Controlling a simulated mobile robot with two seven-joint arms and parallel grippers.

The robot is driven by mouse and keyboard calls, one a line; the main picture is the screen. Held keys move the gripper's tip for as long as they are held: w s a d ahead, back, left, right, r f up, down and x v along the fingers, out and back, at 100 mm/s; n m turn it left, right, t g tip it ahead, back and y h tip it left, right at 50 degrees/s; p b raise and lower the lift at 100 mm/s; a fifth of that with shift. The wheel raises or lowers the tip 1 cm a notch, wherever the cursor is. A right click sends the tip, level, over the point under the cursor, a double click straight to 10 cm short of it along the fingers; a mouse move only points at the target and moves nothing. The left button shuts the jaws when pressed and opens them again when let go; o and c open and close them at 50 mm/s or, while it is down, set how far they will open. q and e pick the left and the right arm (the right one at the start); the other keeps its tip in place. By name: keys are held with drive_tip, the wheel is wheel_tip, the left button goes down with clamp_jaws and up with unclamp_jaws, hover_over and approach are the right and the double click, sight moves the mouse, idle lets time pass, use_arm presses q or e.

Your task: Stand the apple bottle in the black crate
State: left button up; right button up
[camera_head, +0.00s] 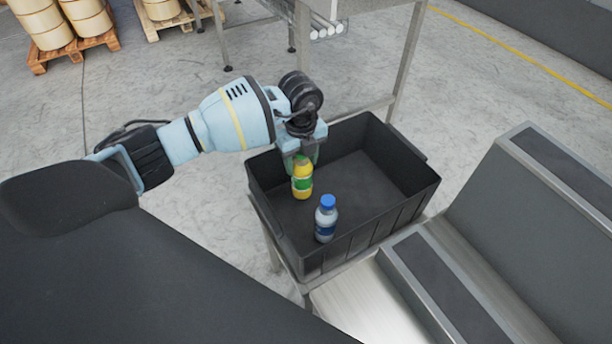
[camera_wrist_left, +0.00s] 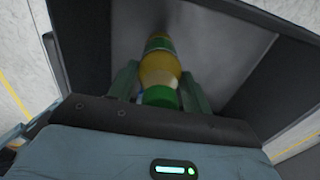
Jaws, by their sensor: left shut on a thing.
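The apple bottle (camera_head: 302,181), yellow with a green label, is upright inside the black crate (camera_head: 372,236), near its left back corner. My left gripper (camera_head: 302,160) reaches down over the crate's left rim and is shut on the bottle's upper part. In the left wrist view the bottle (camera_wrist_left: 160,72) sits between the two fingers, its green cap towards the camera. I cannot tell whether its base touches the crate floor. My right gripper is not in view.
A clear bottle with a blue cap (camera_head: 326,218) stands in the crate near the front left, close to the apple bottle. The crate's right half is empty. A grey conveyor (camera_head: 480,260) runs along the right, and a metal table frame (camera_head: 405,65) stands behind the crate.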

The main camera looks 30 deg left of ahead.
sight(302, 174)
use_arm(q)
drive_tip(key=shift+f, duration=2.65)
drive_tip(key=o, duration=1.5)
wheel_tip(302, 174, up, 12)
drive_tip(key=shift+r, duration=0.15)
